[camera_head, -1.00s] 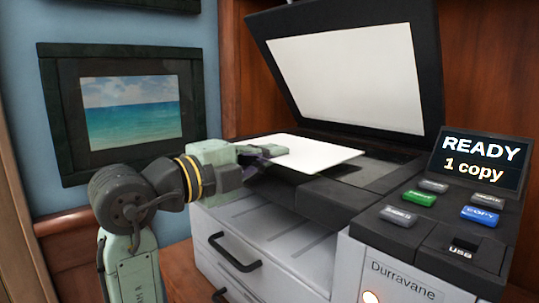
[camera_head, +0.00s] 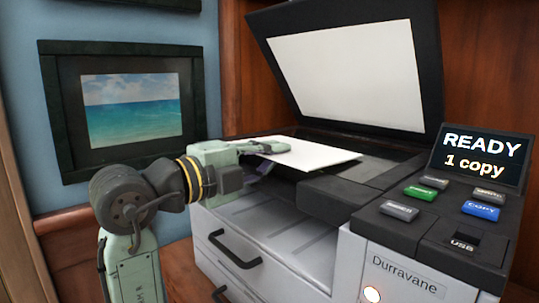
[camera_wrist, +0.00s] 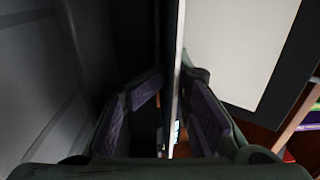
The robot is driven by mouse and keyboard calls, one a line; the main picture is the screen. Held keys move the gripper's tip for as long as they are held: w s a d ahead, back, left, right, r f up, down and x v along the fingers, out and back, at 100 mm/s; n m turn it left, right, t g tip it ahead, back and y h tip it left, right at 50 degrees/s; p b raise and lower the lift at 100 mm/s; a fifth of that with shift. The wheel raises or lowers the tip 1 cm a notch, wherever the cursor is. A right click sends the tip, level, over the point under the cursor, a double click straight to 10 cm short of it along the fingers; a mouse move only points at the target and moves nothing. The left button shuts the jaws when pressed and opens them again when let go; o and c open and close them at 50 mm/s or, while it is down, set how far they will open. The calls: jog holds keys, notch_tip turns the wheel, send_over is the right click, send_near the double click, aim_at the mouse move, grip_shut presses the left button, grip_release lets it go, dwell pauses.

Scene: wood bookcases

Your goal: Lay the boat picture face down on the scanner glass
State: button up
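The boat picture (camera_head: 315,154) shows as a plain white sheet lying nearly level over the scanner glass (camera_head: 378,165); any printed side is hidden from the head camera. Its near-left end lies between the fingers of my gripper (camera_head: 264,154). In the wrist view the sheet (camera_wrist: 177,60) is a thin edge-on strip between the purple pads of my gripper (camera_wrist: 174,100). The pads stand apart, one on each side, with gaps beside the strip, so the gripper looks open around it. Whether the sheet fully touches the glass is unclear.
The scanner lid (camera_head: 345,75) stands open behind the glass. The button panel (camera_head: 440,207) and a screen (camera_head: 482,160) reading READY, 1 copy are at the right. A framed sea picture (camera_head: 130,108) hangs on the left wall. Drawers (camera_head: 265,240) are below the glass.

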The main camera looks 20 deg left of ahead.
jog(key=shift+w+f, duration=0.1)
jog(key=shift+f, duration=0.1)
jog(key=v, duration=1.2)
jog(key=shift+r, duration=0.15)
